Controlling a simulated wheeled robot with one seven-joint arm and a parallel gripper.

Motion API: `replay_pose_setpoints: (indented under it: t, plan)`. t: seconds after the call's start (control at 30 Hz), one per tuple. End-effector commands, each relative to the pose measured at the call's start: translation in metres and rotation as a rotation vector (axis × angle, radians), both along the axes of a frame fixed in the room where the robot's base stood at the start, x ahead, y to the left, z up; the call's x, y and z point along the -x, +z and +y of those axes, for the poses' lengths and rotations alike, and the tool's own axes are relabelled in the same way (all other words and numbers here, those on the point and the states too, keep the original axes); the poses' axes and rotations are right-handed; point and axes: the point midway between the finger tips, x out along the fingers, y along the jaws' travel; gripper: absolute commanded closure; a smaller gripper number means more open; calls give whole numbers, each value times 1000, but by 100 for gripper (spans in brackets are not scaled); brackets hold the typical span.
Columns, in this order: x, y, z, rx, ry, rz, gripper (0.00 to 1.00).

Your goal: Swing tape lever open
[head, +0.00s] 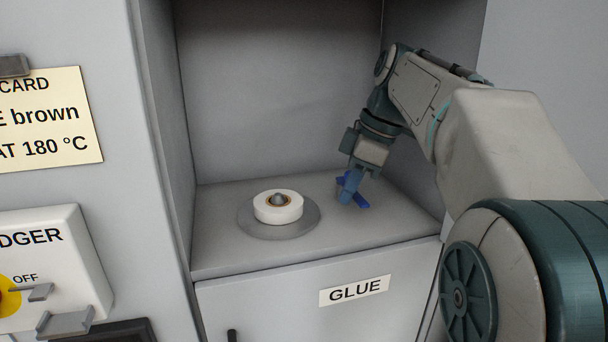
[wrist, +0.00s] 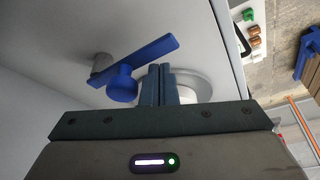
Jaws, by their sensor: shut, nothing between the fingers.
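The blue tape lever (wrist: 150,58) shows in the wrist view as a flat bar on a grey pivot post (wrist: 101,64), with a round blue knob (wrist: 122,84) beside the bar. In the head view the lever (head: 362,204) is partly hidden by my gripper (head: 349,198). My gripper (wrist: 160,70) is shut and empty, its fingertips close beside the bar on the knob's side. I cannot tell whether they touch it. The white tape roll (head: 275,208) sits on a grey disc (head: 300,228), left of the lever in the head view.
The lever and roll are in a grey alcove with walls on both sides and a back wall. Below is a cabinet door marked GLUE (head: 354,290). Left of it are a card (head: 50,120) and a switch box (head: 60,255) reading OFF.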

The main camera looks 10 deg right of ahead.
Motion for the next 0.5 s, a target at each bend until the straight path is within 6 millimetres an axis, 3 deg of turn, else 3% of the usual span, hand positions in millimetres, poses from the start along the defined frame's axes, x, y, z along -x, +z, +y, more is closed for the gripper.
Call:
replay_pose_setpoints:
  t: [0.5]
  plan:
    - [1,0,-7,1,-3,0,100]
